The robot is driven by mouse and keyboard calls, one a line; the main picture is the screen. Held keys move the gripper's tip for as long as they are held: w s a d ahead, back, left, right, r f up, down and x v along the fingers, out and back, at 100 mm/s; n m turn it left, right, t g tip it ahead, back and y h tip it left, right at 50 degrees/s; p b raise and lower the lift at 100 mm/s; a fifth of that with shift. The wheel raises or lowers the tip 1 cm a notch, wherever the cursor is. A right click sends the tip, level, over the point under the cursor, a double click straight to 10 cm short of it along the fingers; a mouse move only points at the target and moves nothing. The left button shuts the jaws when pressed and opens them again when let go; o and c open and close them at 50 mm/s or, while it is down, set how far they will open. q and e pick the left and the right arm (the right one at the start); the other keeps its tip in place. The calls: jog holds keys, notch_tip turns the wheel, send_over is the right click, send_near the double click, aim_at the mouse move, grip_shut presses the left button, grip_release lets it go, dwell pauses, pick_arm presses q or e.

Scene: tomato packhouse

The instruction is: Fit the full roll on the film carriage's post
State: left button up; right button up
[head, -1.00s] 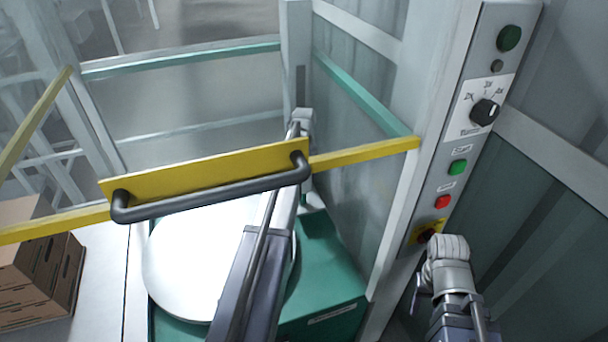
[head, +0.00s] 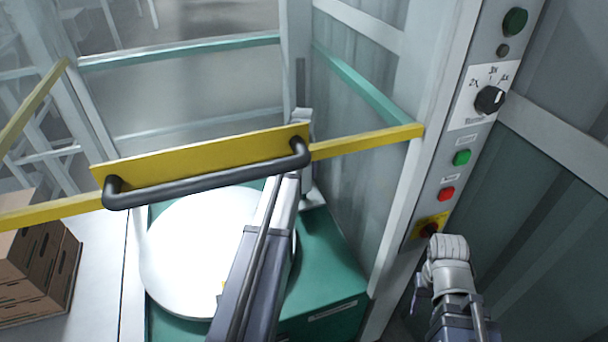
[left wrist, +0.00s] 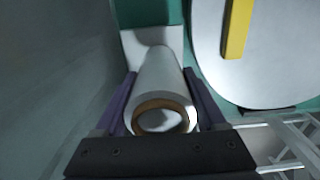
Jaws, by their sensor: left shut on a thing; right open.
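In the left wrist view my left gripper (left wrist: 163,88) is shut on the full roll (left wrist: 158,78), a white cylinder with a brown core ring at its near end. Its purple fingers lie along both sides of the roll. A pale plate of the carriage (left wrist: 134,46) shows behind the roll's far end. The post is not distinguishable, and I cannot tell whether it is inside the core.
The yellow bar (head: 370,145) with a dark handle (head: 210,184) crosses above my left arm. A round white turntable (head: 190,255) is beside it on a green base (head: 330,265). A control post (head: 480,130) stands right. Brown cartons (head: 35,265) stand left.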

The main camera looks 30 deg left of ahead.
pick_arm(q)
jog(key=shift+f+b, duration=0.4)
jog(key=shift+f, duration=0.1)
jog(key=shift+f, duration=0.15)
jog(key=shift+f+b, duration=1.35)
jog(key=shift+b, duration=0.15)
jog(key=o, duration=1.2)
jog(key=shift+c, duration=0.2)
notch_tip(320, 180, up, 8)
jog(key=p, duration=0.8)
